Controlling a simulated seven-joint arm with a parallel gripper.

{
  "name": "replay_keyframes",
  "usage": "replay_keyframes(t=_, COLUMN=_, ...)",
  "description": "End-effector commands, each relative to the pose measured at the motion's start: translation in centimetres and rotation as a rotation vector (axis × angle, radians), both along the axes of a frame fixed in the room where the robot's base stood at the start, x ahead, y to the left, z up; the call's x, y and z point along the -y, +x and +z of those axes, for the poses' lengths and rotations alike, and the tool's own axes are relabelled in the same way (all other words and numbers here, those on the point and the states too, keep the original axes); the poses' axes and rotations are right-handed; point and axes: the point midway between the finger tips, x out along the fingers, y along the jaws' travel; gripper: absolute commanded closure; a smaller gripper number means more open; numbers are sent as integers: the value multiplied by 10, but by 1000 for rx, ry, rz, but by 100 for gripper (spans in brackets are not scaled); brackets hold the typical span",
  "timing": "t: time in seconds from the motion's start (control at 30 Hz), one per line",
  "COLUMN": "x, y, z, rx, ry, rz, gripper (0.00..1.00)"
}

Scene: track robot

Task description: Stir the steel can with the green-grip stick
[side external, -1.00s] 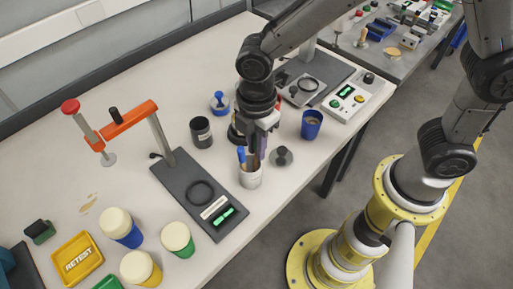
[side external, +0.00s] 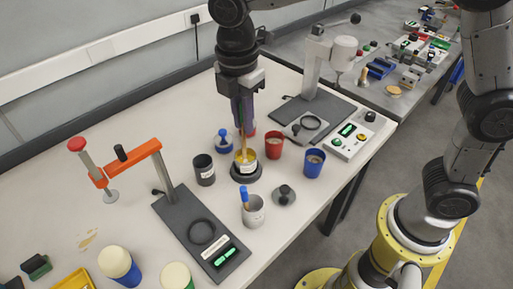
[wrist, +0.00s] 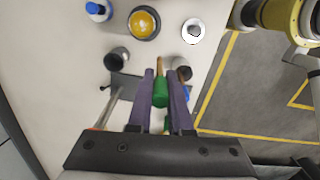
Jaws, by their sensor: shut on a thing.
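My gripper (side external: 243,122) is shut on the green-grip stick; in the wrist view its purple fingers close around the green grip (wrist: 161,92). The bare wooden end (wrist: 160,63) points away from the gripper. The steel can (side external: 247,168), labelled and with yellow contents, stands upright on a dark round base and also shows in the wrist view (wrist: 145,22). In the side view the stick's lower end overlaps the can's mouth. In the wrist view the stick's end appears apart from the can.
A dark can (side external: 204,172), blue-knobbed piece (side external: 223,142), red cup (side external: 274,146), blue cup (side external: 313,163) and knobbed grey disc (side external: 284,195) stand close around. A clamp stand (side external: 202,215) is at the left.

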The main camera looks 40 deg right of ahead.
Motion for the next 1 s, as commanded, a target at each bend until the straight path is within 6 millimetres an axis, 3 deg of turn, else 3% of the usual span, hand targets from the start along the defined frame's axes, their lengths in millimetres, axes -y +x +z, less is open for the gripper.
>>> replay_keyframes(t=0.1, x=21, y=32, z=1, rx=1, ry=-16, rz=-40, gripper=100)
replay_keyframes(t=0.23, x=37, y=49, z=-3, rx=0, ry=-22, rz=-82, gripper=100)
replay_keyframes(t=0.4, x=45, y=52, z=-10, rx=-7, ry=-25, rz=-103, gripper=100)
replay_keyframes(t=1.0, x=44, y=51, z=-50, rx=-8, ry=-25, rz=-102, gripper=100)
